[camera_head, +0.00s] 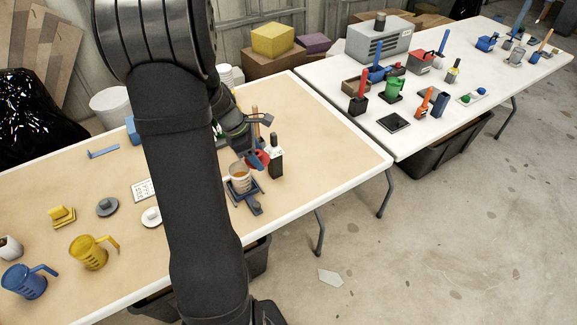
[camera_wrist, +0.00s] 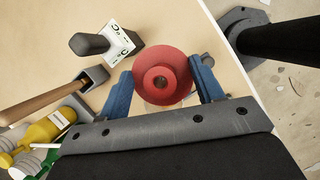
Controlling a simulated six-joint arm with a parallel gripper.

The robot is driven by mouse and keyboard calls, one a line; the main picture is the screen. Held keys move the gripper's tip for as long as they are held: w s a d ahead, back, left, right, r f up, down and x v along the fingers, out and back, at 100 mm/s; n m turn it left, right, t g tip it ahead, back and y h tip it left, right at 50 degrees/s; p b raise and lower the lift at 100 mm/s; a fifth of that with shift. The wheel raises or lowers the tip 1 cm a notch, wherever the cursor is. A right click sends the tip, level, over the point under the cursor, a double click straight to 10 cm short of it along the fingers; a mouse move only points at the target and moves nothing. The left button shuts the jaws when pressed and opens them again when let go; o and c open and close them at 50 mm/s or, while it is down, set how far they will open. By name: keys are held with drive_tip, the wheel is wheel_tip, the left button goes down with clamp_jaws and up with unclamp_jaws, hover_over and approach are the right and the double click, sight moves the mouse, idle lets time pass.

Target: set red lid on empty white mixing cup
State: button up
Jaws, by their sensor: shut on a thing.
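The red lid (camera_wrist: 175,68) is a round disc with a raised knob. My gripper (camera_wrist: 161,70) is shut on it, with a blue finger on each side. In the head view my gripper (camera_head: 254,150) holds the red lid (camera_head: 263,157) above the table, behind and right of a pale cup (camera_head: 240,184). That cup stands upright on a dark scale-like stand (camera_head: 255,209) and shows tan or amber inside; I cannot tell whether it is empty. Another white cup (camera_head: 9,249), with a dark top, is at the far left. My arm hides the middle of the table.
A dark-handled block with a white label (camera_head: 276,160) stands close right of my gripper. A white lid (camera_head: 151,217), grey lid (camera_head: 107,206), yellow mug (camera_head: 90,253) and blue mug (camera_head: 24,283) are left. The table's right end is clear.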

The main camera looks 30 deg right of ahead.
drive_tip(key=w+a+m, duration=0.1)
drive_tip(key=w+a, duration=0.3)
drive_tip(key=a, duration=0.1)
drive_tip(key=shift+s+d+f, duration=0.1)
drive_tip(key=shift+d+f, duration=0.05)
drive_tip(key=shift+f, duration=1.9)
drive_tip(key=shift+f, duration=0.4)
idle(0.4)
drive_tip(key=o, duration=1.3)
drive_tip(key=shift+o, duration=0.2)
wheel_tip(320, 180, up, 7)
drive_tip(key=shift+f, duration=0.1)
